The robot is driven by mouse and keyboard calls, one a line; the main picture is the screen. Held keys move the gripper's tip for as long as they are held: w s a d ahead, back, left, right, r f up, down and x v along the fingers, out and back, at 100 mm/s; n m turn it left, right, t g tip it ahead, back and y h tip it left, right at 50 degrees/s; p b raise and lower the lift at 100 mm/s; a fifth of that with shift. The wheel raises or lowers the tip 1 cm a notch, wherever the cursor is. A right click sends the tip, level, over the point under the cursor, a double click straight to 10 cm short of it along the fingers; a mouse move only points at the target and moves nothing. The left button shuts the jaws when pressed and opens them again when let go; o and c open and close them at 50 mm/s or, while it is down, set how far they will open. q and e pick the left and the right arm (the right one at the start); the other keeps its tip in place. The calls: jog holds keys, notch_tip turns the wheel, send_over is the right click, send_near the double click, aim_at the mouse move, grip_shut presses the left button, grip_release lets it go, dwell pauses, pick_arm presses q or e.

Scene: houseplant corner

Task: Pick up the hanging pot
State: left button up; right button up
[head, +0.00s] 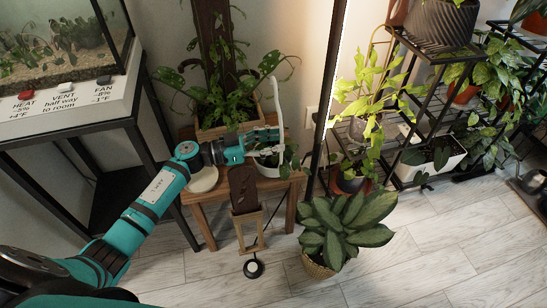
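The hanging pot (268,170) is small and white, holds a green leafy plant, and has a tall white hanger (277,100) curving up above it. It appears to stand on a wooden stool (285,188), its front partly covered by leaves. My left gripper (277,141) reaches in from the left at the hanger's lower part, just above the pot. Its fingers look spread apart, one above the other. Whether they touch the hanger cannot be told. My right gripper is not in view.
A wooden planter (213,131) with a trailing plant stands behind. A pale saucer (202,180) is left of the pot. A dark upright pole (325,100) rises just right. A large potted plant (345,228) stands on the floor in front. Black plant shelves (430,120) fill the right.

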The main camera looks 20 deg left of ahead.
pick_arm(q)
jog(key=x, duration=0.2)
jog(key=shift+w+d, duration=0.2)
jog(key=shift+d, duration=0.05)
grip_shut()
jog(key=shift+r, duration=0.1)
